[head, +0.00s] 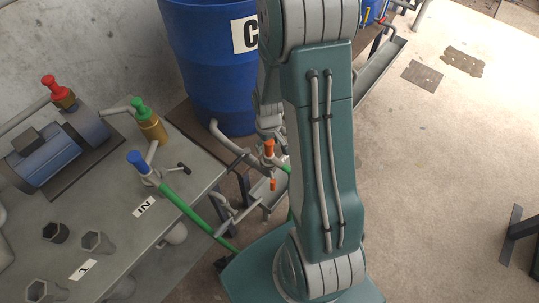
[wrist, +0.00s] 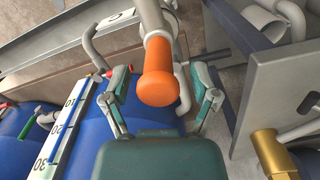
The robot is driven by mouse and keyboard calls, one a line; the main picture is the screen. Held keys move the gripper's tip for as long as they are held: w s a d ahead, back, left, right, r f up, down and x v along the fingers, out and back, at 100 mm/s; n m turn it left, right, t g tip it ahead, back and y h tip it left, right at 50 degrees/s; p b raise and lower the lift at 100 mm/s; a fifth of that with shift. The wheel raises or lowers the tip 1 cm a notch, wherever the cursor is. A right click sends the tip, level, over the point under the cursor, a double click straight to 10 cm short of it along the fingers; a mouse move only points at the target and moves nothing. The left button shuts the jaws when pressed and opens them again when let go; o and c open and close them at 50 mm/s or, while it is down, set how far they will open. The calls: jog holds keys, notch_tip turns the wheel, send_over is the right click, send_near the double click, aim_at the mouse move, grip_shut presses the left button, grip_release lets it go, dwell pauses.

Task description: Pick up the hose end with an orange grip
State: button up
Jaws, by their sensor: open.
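The orange grip (wrist: 158,75) shows large in the wrist view, on the end of a pale grey pipe or hose end (wrist: 151,18). My gripper (wrist: 160,82) is open, with one finger on each side of the orange grip and gaps visible on both sides. I cannot tell how deep the grip lies between the fingers. In the head view, an orange piece (head: 269,148) shows just left of my arm, below the blue drum; a smaller orange piece (head: 273,184) sits below it. My arm hides much of this area.
A blue drum (head: 205,70) stands behind. A grey bench (head: 185,150) at left carries a blue-capped fitting (head: 137,160), a green-capped fitting (head: 139,108) and a motor (head: 45,155). A green hose (head: 190,212) runs off the bench. Open floor (head: 430,150) lies right.

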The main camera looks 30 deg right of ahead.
jog(key=shift+d, duration=0.1)
grip_shut()
jog(key=shift+r, duration=0.1)
